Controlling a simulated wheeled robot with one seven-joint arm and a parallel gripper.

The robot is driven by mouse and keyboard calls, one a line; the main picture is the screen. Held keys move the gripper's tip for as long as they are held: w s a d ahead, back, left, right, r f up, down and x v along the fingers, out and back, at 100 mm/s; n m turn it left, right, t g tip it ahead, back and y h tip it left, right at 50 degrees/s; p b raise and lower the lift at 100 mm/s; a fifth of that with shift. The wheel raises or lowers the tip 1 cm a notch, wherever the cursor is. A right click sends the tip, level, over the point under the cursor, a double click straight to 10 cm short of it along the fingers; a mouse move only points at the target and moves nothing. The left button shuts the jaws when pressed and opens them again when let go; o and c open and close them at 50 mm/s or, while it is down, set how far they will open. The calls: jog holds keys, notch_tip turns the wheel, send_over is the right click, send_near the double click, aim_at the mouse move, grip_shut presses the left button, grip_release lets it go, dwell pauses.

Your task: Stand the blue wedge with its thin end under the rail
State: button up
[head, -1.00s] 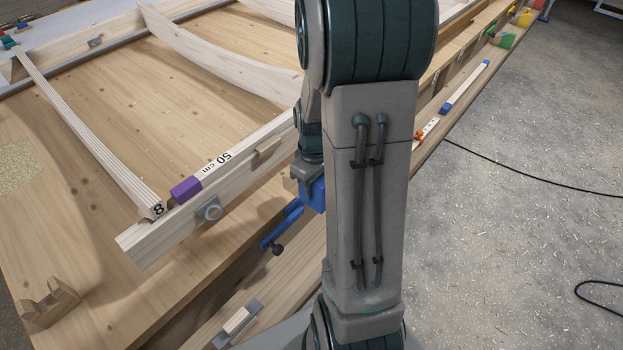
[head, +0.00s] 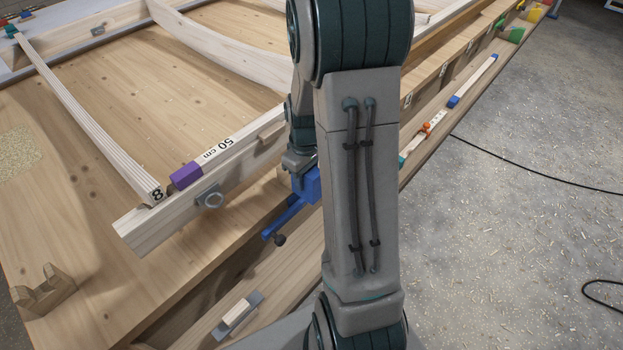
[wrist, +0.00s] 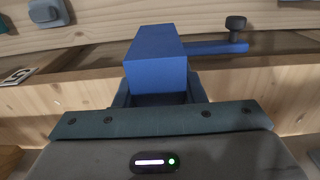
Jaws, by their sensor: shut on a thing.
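A blue block, which I take for the blue wedge (wrist: 155,62), is between the jaws of my gripper (wrist: 158,95), shut on it. In the head view, the wedge (head: 311,186) shows partly behind my arm, close by the near side of the pale timber rail (head: 150,232). Its thin end cannot be made out. A blue bar (head: 288,217) with a black knob sticks out beside it; in the wrist view the bar (wrist: 215,48) points right. I cannot tell whether bar and wedge are joined. My arm hides most of the gripper in the head view.
A wooden notched block (head: 43,291) lies on the table at left. A lower ledge (head: 190,330) carries a small grey-and-white piece (head: 237,314). Black cable lies on the floor at right.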

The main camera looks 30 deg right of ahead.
jog(key=shift+w+a+f, duration=0.1)
jog(key=shift+w+a, duration=0.2)
jog(key=shift+w, duration=0.5)
jog(key=shift+w+a+f, duration=0.1)
jog(key=shift+w+a, duration=0.15)
jog(key=shift+w, duration=0.55)
jog(key=shift+f, duration=0.3)
jog(key=o, duration=1.2)
jog(key=shift+c, duration=0.2)
jog(key=shift+r, duration=0.1)
notch_tip(320, 180, up, 14)
jog(key=p, duration=0.1)
